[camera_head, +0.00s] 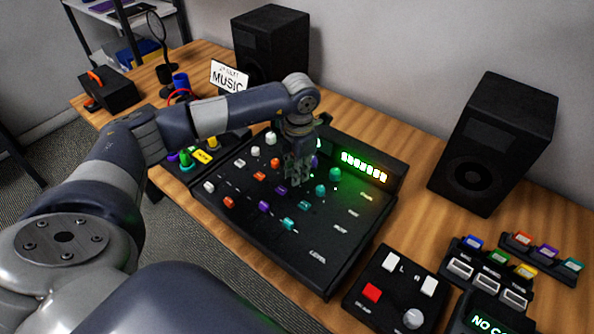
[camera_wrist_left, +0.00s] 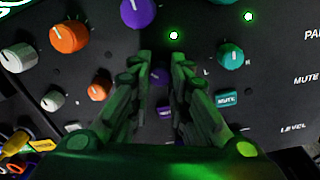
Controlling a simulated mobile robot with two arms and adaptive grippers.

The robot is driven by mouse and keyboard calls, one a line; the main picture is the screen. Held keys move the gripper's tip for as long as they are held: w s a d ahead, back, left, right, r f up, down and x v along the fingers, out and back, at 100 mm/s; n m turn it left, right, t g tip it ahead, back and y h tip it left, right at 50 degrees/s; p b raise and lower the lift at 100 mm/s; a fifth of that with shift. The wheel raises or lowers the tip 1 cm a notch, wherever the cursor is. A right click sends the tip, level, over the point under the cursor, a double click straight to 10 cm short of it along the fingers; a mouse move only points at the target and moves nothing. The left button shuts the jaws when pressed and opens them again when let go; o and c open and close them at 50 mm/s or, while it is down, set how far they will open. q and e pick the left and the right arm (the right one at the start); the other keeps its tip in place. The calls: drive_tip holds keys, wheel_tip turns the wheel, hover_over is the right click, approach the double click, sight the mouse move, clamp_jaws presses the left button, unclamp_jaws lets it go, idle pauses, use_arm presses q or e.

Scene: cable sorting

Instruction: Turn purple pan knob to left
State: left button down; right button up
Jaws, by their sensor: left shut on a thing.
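The dark mixer (camera_head: 346,268) lies on the table with rows of white, orange, purple and teal knobs. My left gripper (camera_head: 294,182) points down at its middle; in the left wrist view (camera_wrist_left: 163,62) its fingers stand on either side of the small purple pan knob (camera_wrist_left: 161,75). The fingers are closed on that knob, mostly hiding it; its pointer cannot be read. In the head view the gripper covers it. Another purple knob (camera_wrist_left: 138,12) sits one row above, with its white mark pointing up. My right gripper is not in view.
Teal pan knob (camera_wrist_left: 231,53) is close right of the fingers, orange pan knob (camera_wrist_left: 97,88) to the left. Speakers (camera_head: 270,45) and (camera_head: 495,140) stand behind. A small button box (camera_head: 392,290) and a cable panel (camera_head: 490,272) are at front right.

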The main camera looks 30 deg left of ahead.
use_arm(q)
drive_tip(key=n, duration=0.4)
drive_tip(key=shift+w+r+n, duration=0.1)
drive_tip(key=shift+n, duration=2.5)
drive_tip(key=c, duration=1.5)
unclamp_jaws()
drive_tip(key=shift+o, duration=0.2)
wheel_tip(320, 180, up, 12)
drive_tip(key=shift+d, duration=0.2)
